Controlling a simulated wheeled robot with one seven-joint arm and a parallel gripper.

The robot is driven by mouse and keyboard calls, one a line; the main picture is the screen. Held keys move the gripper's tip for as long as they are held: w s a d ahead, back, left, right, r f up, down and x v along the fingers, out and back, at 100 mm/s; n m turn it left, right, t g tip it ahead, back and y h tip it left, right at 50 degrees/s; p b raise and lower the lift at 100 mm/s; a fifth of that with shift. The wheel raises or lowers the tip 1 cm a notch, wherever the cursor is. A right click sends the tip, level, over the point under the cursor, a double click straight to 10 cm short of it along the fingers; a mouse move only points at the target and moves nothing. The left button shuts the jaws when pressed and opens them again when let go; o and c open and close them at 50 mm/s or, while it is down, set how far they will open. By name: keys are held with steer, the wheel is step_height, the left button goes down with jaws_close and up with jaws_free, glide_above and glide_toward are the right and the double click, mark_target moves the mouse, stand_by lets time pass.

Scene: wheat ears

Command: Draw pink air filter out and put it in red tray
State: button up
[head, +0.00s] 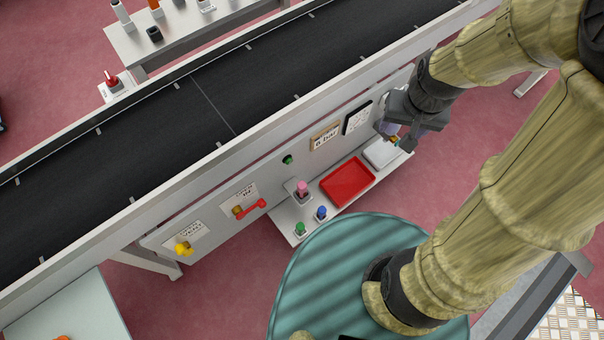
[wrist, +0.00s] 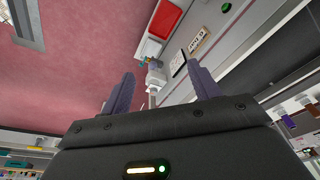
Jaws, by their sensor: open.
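The pink air filter (head: 303,186) stands upright in a grey square holder on the narrow white shelf below the conveyor. The red tray (head: 347,182) lies just right of it on the same shelf, with nothing seen in it. It also shows at the top of the wrist view (wrist: 166,18). My gripper (head: 397,136) is at the shelf's right end, beyond the red tray and apart from the filter. In the wrist view my gripper (wrist: 164,88) has its two purple fingers wide apart, with nothing seen held. The filter cannot be made out there.
A white tray (head: 381,153) lies at the shelf's right end, close to my gripper, with small orange and teal items near it. Green (head: 300,229) and blue (head: 321,213) knobbed pieces stand in front of the filter. A panel with a red-handled valve (head: 250,208) rises behind.

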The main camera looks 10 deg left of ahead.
steer(key=w+a+f+b, duration=0.2)
steer(key=a+f+b, duration=0.2)
steer(key=f, duration=0.3)
steer(key=w+a+f+g+b, duration=0.1)
steer(key=a+f+b, duration=0.25)
steer(key=f, duration=0.35)
steer(key=w+a+f+b, duration=0.2)
steer(key=a+f+b, duration=0.1)
steer(key=f+b, duration=0.25)
steer(key=g+b, duration=0.1)
steer(key=b, duration=1.1)
glide_above(302, 189)
steer(key=w, duration=0.2)
step_height(302, 189, down, 21)
steer(key=shift+a+n, duration=0.25)
steer(key=shift+n, duration=0.15)
steer(key=shift+s, duration=0.1)
step_height(302, 189, down, 17)
steer(key=b, duration=0.5)
steer(key=shift+f, duration=0.15)
jaws_close()
